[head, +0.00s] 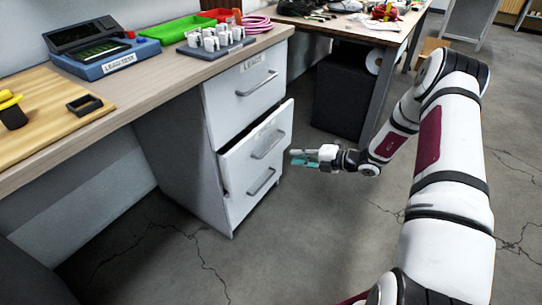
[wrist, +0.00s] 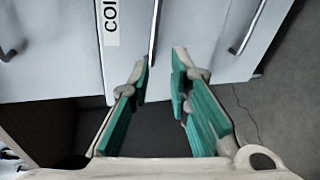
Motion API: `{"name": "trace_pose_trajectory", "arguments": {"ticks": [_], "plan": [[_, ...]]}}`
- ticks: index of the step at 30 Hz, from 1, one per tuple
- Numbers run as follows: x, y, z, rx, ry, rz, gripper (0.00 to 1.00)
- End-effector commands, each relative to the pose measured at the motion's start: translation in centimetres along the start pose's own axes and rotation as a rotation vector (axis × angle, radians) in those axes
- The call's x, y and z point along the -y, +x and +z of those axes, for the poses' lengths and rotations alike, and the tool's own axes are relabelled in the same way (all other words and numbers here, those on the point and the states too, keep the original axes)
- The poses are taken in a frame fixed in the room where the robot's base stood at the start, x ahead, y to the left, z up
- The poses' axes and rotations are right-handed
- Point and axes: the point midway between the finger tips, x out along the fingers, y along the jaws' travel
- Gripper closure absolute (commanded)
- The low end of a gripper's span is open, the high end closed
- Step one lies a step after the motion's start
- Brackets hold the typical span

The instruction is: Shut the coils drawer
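The coils drawer (head: 240,164) is the middle one of three in a white cabinet. It stands partly out, with a dark gap along its top edge. In the wrist view its front carries a label (wrist: 111,22) reading "COI", the rest cut off, beside its bar handle (wrist: 154,32). The handle also shows in the head view (head: 268,146). My gripper (head: 294,157) is in front of this drawer, to the right of the handle. In the wrist view my gripper (wrist: 162,57) has its teal-padded fingers apart and nothing between them. Whether a fingertip touches the front is unclear.
The top drawer (head: 228,107), labelled "LEADS", and the bottom drawer (head: 239,205) look shut. The worktop above holds a blue tester (head: 108,62), a green tray (head: 178,29) and a grey rack (head: 216,47). A black box (head: 340,98) stands behind; the floor in front is clear.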

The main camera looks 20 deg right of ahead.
Motion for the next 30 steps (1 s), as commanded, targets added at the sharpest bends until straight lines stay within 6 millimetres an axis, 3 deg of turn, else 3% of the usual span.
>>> {"name": "trace_pose_trajectory", "arguments": {"ticks": [5, 10, 24, 30], "plan": [[0.8, -0.9, 1.4, 0.100, 0.117, 0.095, 0.82], [0.6, 0.1, 1.6, 0.108, 0.127, 0.104, 0.82], [0.0, 8.8, 2.5, 0.104, 0.123, 0.101, 0.82], [-0.3, 11.5, 2.8, 0.105, 0.123, 0.100, 0.82]]}}
